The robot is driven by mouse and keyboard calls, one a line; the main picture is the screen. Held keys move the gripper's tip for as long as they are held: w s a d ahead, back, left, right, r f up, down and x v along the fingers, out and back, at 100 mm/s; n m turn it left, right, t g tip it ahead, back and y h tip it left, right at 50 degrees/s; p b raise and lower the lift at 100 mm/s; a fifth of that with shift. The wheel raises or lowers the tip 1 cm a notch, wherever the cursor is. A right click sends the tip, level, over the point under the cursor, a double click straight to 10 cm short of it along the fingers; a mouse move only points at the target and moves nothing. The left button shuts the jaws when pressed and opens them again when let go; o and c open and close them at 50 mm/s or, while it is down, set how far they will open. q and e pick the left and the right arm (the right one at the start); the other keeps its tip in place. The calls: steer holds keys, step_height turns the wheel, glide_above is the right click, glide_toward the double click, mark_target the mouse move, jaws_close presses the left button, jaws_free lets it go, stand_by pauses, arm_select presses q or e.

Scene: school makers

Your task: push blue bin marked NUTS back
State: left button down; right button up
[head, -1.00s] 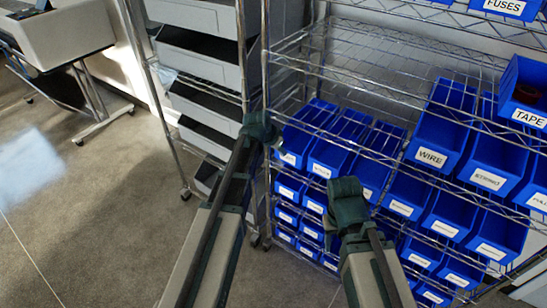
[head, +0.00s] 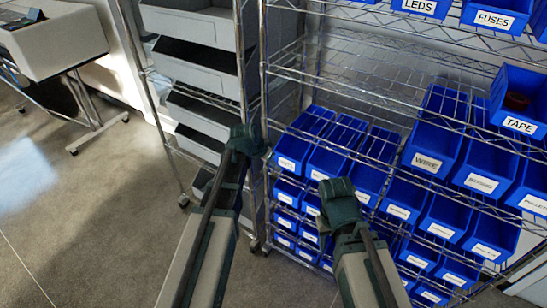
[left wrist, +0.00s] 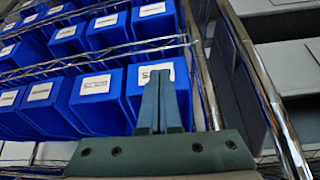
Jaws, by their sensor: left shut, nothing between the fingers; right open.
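The blue bin that I take for NUTS (head: 303,135) is the leftmost in the middle row on the wire shelf. Its white label is too small to read in the head view. In the left wrist view this bin (left wrist: 137,100) is in front of my fingers, with its label upside down and partly covered. My left gripper (head: 262,150) is shut and empty, by the shelf's front left post, just left of the bin's front. In the left wrist view the shut fingers (left wrist: 158,100) overlap the bin; I cannot tell whether they touch. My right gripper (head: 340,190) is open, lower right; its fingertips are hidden.
A metal post (head: 262,100) stands close to my left gripper. More blue bins fill the shelf, including WIRE (head: 436,135) and TAPE (head: 515,100). Grey drawers (head: 200,65) stand left of the shelf. The carpet (head: 90,230) at left is clear.

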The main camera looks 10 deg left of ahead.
arm_select(q)
steer(key=p+v, duration=0.4)
steer(key=v, duration=0.3)
steer(key=shift+p, duration=0.4)
steer(key=s+d+g+y+p, duration=0.1)
steer(key=s+d+g, duration=0.1)
steer(key=s+d, duration=0.2)
steer(key=s+d+n+g+y, duration=0.1)
steer(key=s+d, duration=0.3)
steer(key=s, duration=0.6)
steer(key=s+d+g+y+p, duration=0.1)
steer(key=s+d+g+y, duration=0.1)
steer(key=s, duration=0.6)
steer(key=shift+d+g+p, duration=0.3)
steer(key=shift+d+g, duration=0.2)
steer(key=shift+d, duration=0.7)
steer(key=shift+f, duration=0.15)
